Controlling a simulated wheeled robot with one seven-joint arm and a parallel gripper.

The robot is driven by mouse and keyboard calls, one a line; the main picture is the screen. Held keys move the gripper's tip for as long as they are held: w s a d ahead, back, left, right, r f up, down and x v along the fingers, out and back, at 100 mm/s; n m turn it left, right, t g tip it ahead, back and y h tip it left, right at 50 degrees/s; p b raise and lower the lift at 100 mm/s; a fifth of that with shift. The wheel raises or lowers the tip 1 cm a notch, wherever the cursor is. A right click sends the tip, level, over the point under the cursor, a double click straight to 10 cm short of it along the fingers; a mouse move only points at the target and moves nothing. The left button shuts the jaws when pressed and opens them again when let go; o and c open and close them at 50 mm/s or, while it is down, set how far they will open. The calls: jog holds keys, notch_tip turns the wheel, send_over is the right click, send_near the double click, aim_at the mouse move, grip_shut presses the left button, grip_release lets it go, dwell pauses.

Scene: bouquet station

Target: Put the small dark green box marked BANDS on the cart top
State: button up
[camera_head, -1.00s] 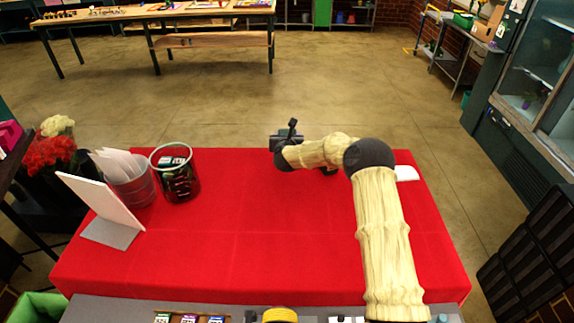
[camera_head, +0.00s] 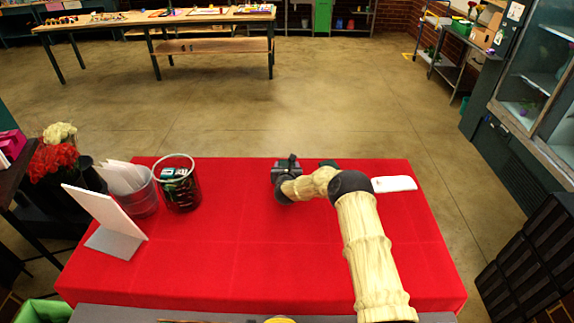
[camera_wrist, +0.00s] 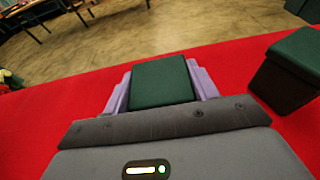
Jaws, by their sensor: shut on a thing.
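My gripper (camera_head: 288,161) is over the far edge area of the red-covered table. In the wrist view, its purple fingers (camera_wrist: 161,86) are shut on a dark green box (camera_wrist: 162,80), one finger on each side. No lettering shows on the box's visible face, so I cannot read BANDS. A second dark green box (camera_wrist: 290,72) with a lid stands on the red cloth to the right of the gripper, apart from it. It also shows partly behind my arm in the head view (camera_head: 328,163). I cannot tell whether the held box touches the cloth.
On the red table (camera_head: 220,255) stand a glass jar of dark packets (camera_head: 178,190), a bucket with white paper (camera_head: 135,190) and a white sign (camera_head: 105,215) at left. A white pad (camera_head: 394,184) lies at right. The front middle is clear. A metal cart-like stand (camera_head: 437,45) stands far right.

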jog(key=shift+f, duration=0.1)
jog(key=o, duration=1.1)
jog(key=b+v, duration=0.3)
jog(key=v, duration=0.9)
jog(key=shift+b, duration=0.3)
